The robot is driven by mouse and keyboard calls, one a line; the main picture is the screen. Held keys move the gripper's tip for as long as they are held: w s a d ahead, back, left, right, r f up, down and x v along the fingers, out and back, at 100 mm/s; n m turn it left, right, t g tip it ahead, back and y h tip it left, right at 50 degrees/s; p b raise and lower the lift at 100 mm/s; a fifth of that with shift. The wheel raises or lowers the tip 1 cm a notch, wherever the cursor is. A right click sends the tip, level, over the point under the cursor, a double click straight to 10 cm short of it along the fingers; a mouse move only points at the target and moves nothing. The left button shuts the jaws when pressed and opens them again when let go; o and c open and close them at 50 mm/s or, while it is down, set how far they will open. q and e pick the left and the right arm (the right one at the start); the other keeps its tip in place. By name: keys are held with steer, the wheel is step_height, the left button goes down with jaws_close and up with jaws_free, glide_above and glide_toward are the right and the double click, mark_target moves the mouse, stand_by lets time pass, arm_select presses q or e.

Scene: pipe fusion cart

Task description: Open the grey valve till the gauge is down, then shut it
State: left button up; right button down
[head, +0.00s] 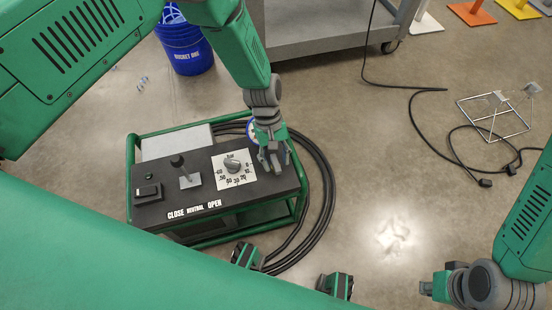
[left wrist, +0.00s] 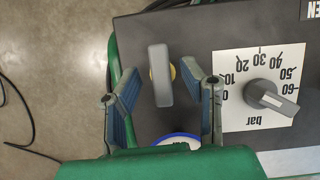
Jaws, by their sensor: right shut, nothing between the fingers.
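The grey valve (left wrist: 160,75) has a flat grey handle over a brass-coloured base, at the edge of the black panel in the left wrist view. My left gripper (head: 271,165) is open above the right end of the panel. In the left wrist view its two fingers (left wrist: 163,92) stand apart on either side of the handle, with gaps visible. The gripper mostly hides the valve in the head view. The gauge (left wrist: 178,138), white with a blue rim, is partly covered by the gripper; its needle cannot be read. My right gripper (head: 427,288) is shut and empty at lower right.
The cart's black panel (head: 160,212) carries a grey knob (head: 232,163) on a white bar scale and a lever (head: 180,168) behind the CLOSE, NEUTRAL, OPEN labels. Black hoses (head: 325,180) curl beside the cart. A blue bucket (head: 187,48) and a wire stand (head: 492,117) are farther off.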

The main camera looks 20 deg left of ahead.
arm_select(q)
steer(key=v, duration=1.2)
steer(key=shift+w+f, duration=0.1)
steer(key=s+a+f+m+t+y+p, duration=0.1)
steer(key=s+a+f+m+p, duration=0.2)
steer(key=s, duration=0.5)
steer(key=s+a+f+m+t+y+p, duration=0.1)
steer(key=s+a+p, duration=0.1)
steer(key=s+a, duration=0.45)
steer(key=s+a+r+m+t+p, duration=0.2)
steer(key=s+a+r+m+p, duration=0.1)
steer(key=s, duration=0.8)
step_height(320, 180, up, 2)
steer(key=shift+s+r+m+y, duration=0.15)
steer(key=shift+s+m+y, duration=0.2)
steer(key=shift+m, duration=0.25)
steer(key=shift+w, duration=0.2)
